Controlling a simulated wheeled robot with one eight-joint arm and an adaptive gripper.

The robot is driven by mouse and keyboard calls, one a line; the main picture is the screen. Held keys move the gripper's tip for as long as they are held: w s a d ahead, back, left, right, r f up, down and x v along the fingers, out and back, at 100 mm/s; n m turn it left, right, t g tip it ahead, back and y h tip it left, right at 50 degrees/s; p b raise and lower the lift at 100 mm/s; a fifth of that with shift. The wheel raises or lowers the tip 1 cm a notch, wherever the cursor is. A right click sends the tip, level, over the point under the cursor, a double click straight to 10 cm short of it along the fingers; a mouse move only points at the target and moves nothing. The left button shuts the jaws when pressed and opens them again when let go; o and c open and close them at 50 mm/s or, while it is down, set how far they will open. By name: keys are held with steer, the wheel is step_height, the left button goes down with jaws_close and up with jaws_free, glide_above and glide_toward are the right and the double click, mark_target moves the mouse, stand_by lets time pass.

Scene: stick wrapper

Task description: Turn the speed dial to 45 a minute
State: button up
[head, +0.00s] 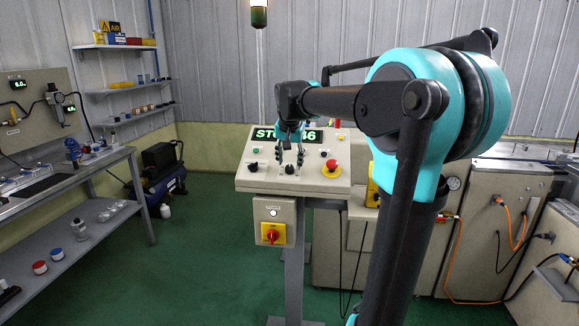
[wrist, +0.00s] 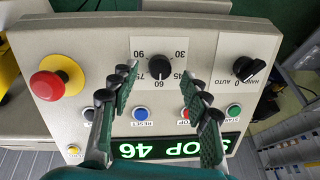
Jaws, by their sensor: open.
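The speed dial (wrist: 162,72) is a round black knob on a white plate, with 30, 45, 60, 75 and 90 printed around it. Its pointer's exact setting is too small to tell. In the head view the dial (head: 290,170) sits on the sloped cream control panel (head: 250,184). My gripper (wrist: 160,74) is open, its two fingertips to either side of the dial in the wrist view, with gaps between. In the head view my gripper (head: 290,158) hangs just over the dial. The green display (wrist: 180,147) reads STOP and 46, partly covered by my fingers.
A red mushroom button (wrist: 52,83) on a yellow base and a black HAND/AUTO selector (wrist: 250,70) flank the dial. The blue RESET (wrist: 140,114) and green START (wrist: 233,112) buttons lie near my fingers. A workbench (head: 70,180) stands at the left, with open green floor between.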

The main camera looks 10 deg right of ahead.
mark_target(290, 169)
steer(key=shift+x, duration=1.3)
steer(key=shift+c, duration=0.3)
jaws_close()
steer(key=shift+n, duration=0.3)
steer(key=n, duration=0.5)
steer(key=shift+g+h, duration=0.3)
steer(key=n, duration=0.5)
steer(key=shift+n+h, duration=0.3)
steer(key=shift+n, duration=0.1)
steer(key=shift+r, duration=0.1)
